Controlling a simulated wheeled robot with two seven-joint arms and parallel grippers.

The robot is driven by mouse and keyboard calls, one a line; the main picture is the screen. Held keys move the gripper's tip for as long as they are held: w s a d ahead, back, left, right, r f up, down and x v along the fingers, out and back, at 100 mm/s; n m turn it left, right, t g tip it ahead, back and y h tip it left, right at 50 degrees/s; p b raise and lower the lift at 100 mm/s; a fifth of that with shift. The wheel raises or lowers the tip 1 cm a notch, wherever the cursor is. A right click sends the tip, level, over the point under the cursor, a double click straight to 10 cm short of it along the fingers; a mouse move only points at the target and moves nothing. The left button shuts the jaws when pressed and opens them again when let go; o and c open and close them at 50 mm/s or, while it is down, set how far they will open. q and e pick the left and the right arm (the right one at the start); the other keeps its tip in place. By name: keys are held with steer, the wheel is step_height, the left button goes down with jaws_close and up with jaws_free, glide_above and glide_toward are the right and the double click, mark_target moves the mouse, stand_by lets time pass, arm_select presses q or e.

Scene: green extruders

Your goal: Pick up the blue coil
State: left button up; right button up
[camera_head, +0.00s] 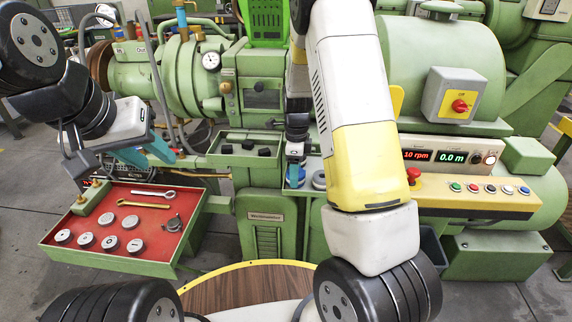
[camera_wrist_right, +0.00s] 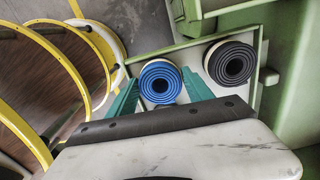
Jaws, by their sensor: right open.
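The blue coil (camera_wrist_right: 160,83) is a round, tightly wound roll with a dark centre, lying in a pale green tray (camera_wrist_right: 259,92). In the right wrist view my right gripper (camera_wrist_right: 160,77) is open, with one teal finger on each side of the blue coil. I cannot tell whether the fingers touch it. In the head view my right gripper (camera_head: 294,173) points down at the tray and hides much of the coil. My left gripper (camera_head: 160,148) is off to the left near the red tray, its jaws unclear.
A dark grey coil (camera_wrist_right: 231,63) lies close to the right of the blue one. The red tray (camera_head: 185,251) holds several metal discs and wrenches. A control panel (camera_head: 478,192) with buttons stands at the right. Yellow-rimmed rings (camera_wrist_right: 60,85) show at the wrist view's left.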

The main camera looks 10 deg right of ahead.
steer(key=shift+f, duration=0.6)
steer(key=c, duration=1.1)
steer(key=shift+r, duration=0.2)
